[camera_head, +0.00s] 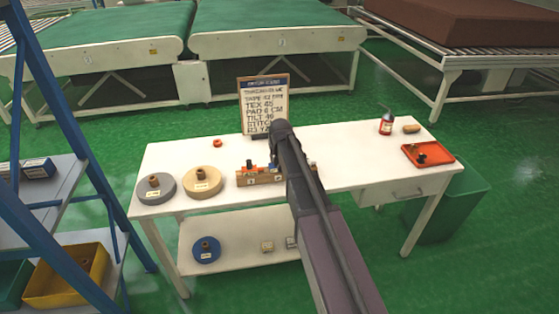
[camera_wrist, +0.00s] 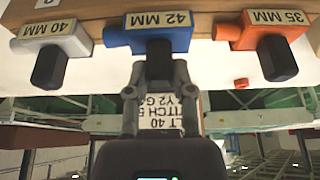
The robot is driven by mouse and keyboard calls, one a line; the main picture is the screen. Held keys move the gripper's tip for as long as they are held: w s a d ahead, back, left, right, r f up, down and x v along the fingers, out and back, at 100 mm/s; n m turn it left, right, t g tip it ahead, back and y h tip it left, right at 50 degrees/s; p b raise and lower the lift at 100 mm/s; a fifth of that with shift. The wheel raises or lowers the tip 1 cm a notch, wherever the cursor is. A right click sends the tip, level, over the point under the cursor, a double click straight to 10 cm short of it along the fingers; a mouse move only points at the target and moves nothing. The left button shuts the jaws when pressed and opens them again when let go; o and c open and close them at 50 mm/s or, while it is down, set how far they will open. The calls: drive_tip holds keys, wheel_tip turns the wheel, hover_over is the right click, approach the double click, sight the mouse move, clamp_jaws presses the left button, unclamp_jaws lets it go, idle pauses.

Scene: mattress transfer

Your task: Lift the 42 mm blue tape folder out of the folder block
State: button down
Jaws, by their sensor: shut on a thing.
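The blue tape folder (camera_wrist: 165,38), labelled 42 MM, sits in a row between a white folder (camera_wrist: 68,42) labelled 40 MM and an orange folder (camera_wrist: 262,30) labelled 35 MM. All three have black handles and stand against the wooden folder block (camera_wrist: 110,8). My gripper (camera_wrist: 157,82) is shut on the black handle of the blue folder. My fingertips are hidden there. I cannot tell whether the blue folder is raised in its slot.
The white table (camera_head: 350,150) carries a sign board (camera_head: 264,104), two tape rolls (camera_head: 203,182) at left, a small red ring (camera_head: 217,143), a red bottle (camera_head: 386,124) and a red tray (camera_head: 428,155). A blue shelf rack (camera_head: 60,140) stands at left. The table's middle right is clear.

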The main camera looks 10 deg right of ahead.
drive_tip(key=shift+r, duration=0.2)
wheel_tip(320, 180, up, 10)
drive_tip(key=p, duration=0.9)
drive_tip(key=shift+f+p, duration=0.25)
drive_tip(key=shift+p, duration=0.15)
drive_tip(key=shift+r, duration=0.1)
